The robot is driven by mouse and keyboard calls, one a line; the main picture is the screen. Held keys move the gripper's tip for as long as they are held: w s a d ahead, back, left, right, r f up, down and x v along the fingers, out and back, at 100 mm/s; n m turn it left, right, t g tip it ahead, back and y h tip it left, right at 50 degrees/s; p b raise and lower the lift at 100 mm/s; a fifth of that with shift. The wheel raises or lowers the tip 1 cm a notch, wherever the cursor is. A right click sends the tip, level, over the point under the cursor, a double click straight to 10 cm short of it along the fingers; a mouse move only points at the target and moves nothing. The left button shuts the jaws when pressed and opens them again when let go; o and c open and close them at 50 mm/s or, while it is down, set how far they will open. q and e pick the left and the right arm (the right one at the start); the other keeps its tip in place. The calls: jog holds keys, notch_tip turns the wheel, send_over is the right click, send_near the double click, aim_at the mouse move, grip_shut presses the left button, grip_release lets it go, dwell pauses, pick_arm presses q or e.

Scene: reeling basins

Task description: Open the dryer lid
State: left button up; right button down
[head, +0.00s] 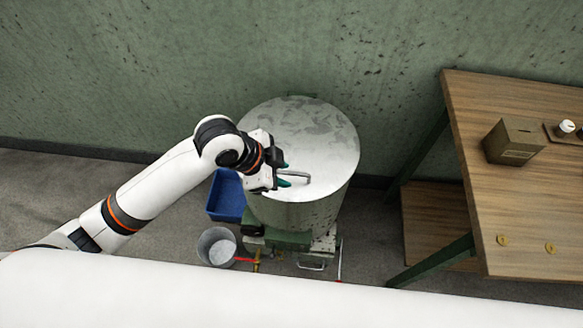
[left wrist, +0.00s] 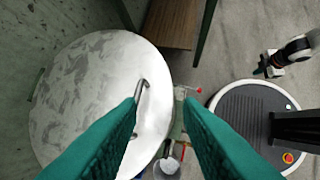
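The dryer (head: 300,212) is a round drum standing against the wall. Its mottled grey lid (head: 310,128) lies flat on top, closed. A bent metal bar handle (head: 297,175) stands near the lid's front edge. My left gripper (head: 284,175) is at the handle, with teal fingers apart. In the left wrist view the lid (left wrist: 85,95) fills the left side, and the handle (left wrist: 141,92) shows beside the left fingertip; I cannot tell if they touch. My left gripper (left wrist: 160,104) is open and empty there. My right gripper (left wrist: 262,68) appears small at the upper right; its opening is unclear.
A blue bin (head: 226,197) and a metal bucket (head: 217,246) stand on the floor left of the dryer. A wooden table (head: 520,210) at right carries a brown box (head: 513,142) and small items. The green wall (head: 330,45) is close behind the lid.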

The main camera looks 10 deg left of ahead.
aim_at(295, 173)
pick_arm(q)
jog(key=w+a+r+m, duration=0.2)
jog(key=w+a, duration=0.1)
jog(key=w, duration=0.1)
jog(key=shift+g+y, duration=0.3)
jog(key=shift+g, duration=0.1)
jog(key=x, duration=1.2)
jog(key=shift+s, duration=0.1)
grip_shut()
